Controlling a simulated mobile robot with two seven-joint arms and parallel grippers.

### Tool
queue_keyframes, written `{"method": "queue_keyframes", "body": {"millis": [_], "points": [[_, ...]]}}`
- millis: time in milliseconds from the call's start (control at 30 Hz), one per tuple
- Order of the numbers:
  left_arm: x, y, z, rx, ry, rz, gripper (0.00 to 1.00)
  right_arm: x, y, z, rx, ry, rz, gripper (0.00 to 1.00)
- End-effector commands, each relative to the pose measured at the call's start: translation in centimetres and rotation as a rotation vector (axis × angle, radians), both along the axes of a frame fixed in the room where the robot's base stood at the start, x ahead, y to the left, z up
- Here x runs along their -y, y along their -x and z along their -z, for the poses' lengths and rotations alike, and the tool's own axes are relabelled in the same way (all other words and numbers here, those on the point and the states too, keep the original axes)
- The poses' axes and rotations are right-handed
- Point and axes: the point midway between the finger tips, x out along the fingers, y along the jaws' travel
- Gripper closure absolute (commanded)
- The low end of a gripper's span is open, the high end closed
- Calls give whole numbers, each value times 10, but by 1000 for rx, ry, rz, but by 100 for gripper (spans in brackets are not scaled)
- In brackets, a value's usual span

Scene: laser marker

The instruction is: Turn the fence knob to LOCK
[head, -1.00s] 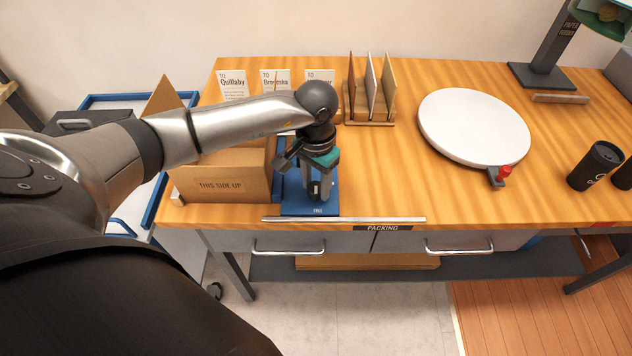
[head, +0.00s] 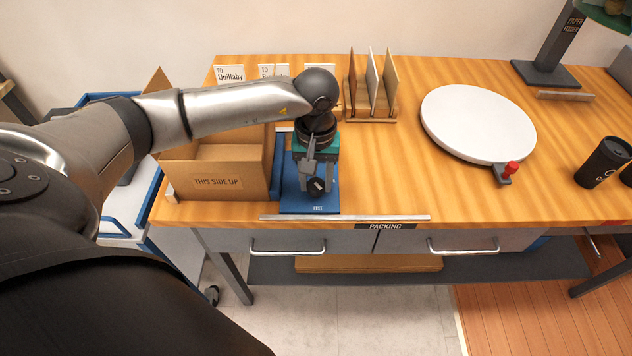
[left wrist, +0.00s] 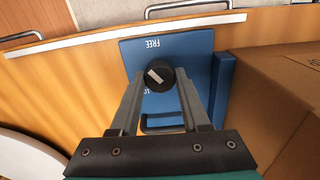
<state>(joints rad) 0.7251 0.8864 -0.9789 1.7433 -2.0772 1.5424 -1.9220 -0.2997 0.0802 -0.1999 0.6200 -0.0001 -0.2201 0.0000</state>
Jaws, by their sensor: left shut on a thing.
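The fence knob (left wrist: 157,75) is a round black knob with a white mark, on a blue plate (left wrist: 200,46). In the left wrist view the mark lies diagonally across the knob. The word FREE is at the plate's edge; another label beyond the knob is mostly hidden by a finger. In the head view the knob (head: 316,186) shows at the fingertips, above the blue fence base (head: 300,205). My left gripper (left wrist: 158,82) comes down from above, its two grey fingers closed on either side of the knob. My right gripper is out of view.
An open cardboard box (head: 215,185) stands close left of the blue fence. A divider rack (head: 372,118) is behind right, with a white turntable (head: 478,122) farther right. A metal strip (head: 380,217) runs along the table's front edge. Table right of the fence is clear.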

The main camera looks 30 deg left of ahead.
Motion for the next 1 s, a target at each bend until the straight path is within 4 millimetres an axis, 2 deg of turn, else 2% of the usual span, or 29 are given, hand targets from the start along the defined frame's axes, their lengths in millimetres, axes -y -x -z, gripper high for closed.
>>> {"method": "queue_keyframes", "body": {"millis": [400, 1000], "points": [[-1, -1, 0, 1, -2, -396, 100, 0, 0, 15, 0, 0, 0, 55], [-1, -1, -1, 2, -1, -965, 100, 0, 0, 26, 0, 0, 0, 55]]}}
